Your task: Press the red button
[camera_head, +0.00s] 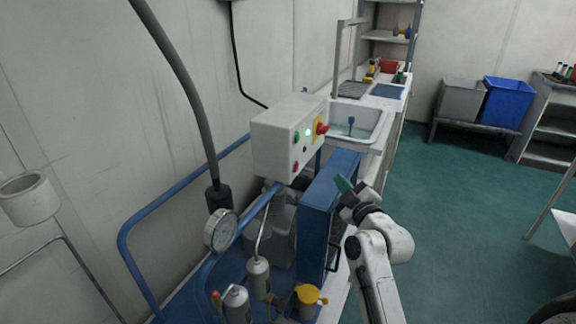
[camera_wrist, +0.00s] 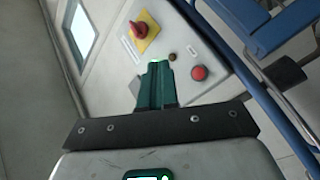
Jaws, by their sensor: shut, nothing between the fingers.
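The red button (camera_head: 295,166) is a small round cap low on the front of a white control box (camera_head: 268,148). In the wrist view the red button (camera_wrist: 199,73) shows unobstructed, to the right of my fingertips. My gripper (camera_head: 343,184) is shut and empty, with dark green fingers. In the head view it is right of and lower than the box, apart from it. In the wrist view the fingers (camera_wrist: 155,68) point toward the panel and hide part of it. A red knob on a yellow plate (camera_head: 320,127) is also on the box.
A green button (camera_head: 296,136) and a lit white lamp (camera_head: 308,132) are on the box above the red button. A blue cabinet (camera_head: 325,208) stands below it. A gauge (camera_head: 220,231), blue pipes and a hose are at the left. Green floor is open at the right.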

